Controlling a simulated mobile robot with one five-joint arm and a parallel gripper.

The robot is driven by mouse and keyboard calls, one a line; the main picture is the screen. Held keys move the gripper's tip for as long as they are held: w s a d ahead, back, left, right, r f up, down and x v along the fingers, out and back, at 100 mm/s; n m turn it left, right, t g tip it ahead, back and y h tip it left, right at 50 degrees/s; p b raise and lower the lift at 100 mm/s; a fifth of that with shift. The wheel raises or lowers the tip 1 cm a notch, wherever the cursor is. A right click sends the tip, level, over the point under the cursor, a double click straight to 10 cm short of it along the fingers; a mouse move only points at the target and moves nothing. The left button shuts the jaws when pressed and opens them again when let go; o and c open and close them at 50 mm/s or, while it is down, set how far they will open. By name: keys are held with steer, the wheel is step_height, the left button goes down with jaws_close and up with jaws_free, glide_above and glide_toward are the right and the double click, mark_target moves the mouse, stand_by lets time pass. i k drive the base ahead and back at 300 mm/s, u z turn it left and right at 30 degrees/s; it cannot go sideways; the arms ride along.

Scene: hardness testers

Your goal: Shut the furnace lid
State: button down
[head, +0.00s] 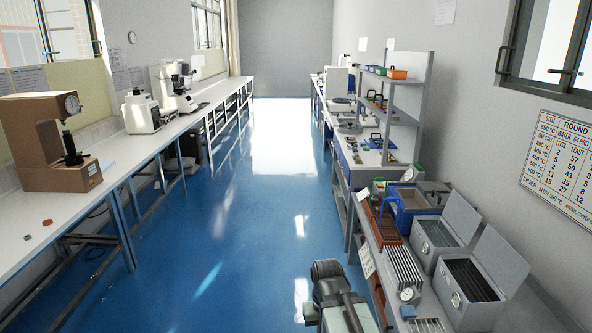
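Two grey metal boxes with dials on their fronts stand on the right-hand bench. They look like small furnaces. The nearer box (452,302) has its lid (500,262) raised and tilted back, with dark slats showing inside. The farther box (425,262) also has its lid (460,216) standing up, with slatted contents. I cannot tell which one is the task's furnace. Part of my dark arm shows at the bottom centre, left of the bench and the boxes. No gripper fingers can be made out there.
A blue-rimmed tank (396,217) stands behind the boxes. A slatted grey rack (404,268) and a small dial gauge (407,295) lie to their left. A brown tester (40,142) stands on the left bench. The blue floor (220,235) between the benches is clear.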

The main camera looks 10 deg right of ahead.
mark_target(438, 194)
steer(key=z, duration=0.1)
steer(key=i, duration=2.1)
steer(key=z, duration=0.65)
steer(key=i, duration=1.35)
steer(key=z, duration=0.55)
